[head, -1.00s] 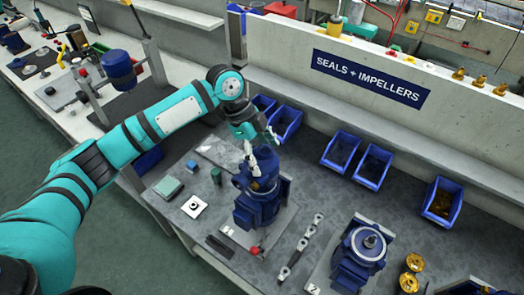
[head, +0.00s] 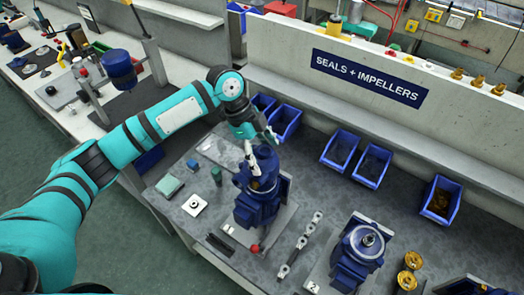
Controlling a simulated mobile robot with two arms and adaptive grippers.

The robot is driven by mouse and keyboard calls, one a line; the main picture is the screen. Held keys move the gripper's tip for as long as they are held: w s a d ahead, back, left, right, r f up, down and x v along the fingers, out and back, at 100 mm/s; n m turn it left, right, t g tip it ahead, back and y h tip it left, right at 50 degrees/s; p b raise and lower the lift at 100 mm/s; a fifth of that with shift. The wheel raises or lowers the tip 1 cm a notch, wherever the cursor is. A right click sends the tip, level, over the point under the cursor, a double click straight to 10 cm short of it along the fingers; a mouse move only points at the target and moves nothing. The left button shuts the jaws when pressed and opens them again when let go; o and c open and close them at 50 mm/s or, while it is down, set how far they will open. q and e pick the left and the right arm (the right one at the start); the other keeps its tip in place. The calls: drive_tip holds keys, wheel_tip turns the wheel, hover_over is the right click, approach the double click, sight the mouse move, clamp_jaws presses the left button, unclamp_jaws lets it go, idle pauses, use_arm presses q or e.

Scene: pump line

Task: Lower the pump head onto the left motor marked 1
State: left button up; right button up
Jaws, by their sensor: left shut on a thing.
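The left motor (head: 257,207), dark blue, stands on a grey plate whose corner label reads 1, at the middle of the bench. A blue pump head (head: 263,184) is at its top. My left gripper (head: 253,164) reaches down from above and is shut on the pump head. Gripper and head overlap in the picture, and I cannot tell whether the head touches the motor or hangs just above it. A second blue motor (head: 358,258), on a plate marked 2, stands to the right with a round shaft top showing. My right gripper does not show.
Several blue bins (head: 340,149) line the back wall. A metal bar with holes (head: 299,245) lies between the motors, near a red knob (head: 255,249). Brass parts (head: 412,261) stand at the right.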

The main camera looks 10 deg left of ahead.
use_arm(q)
drive_tip(key=shift+p, duration=0.4)
idle(0.4)
idle(0.4)
drive_tip(key=shift+f, duration=0.6)
idle(0.4)
drive_tip(key=shift+s+f+b, duration=0.1)
drive_tip(key=shift+f+b, duration=0.2)
drive_tip(key=shift+f, duration=0.1)
idle(0.4)
drive_tip(key=shift+f+b, duration=0.8)
drive_tip(key=shift+f, duration=1)
drive_tip(key=o, duration=1.2)
drive_tip(key=shift+r, duration=0.15)
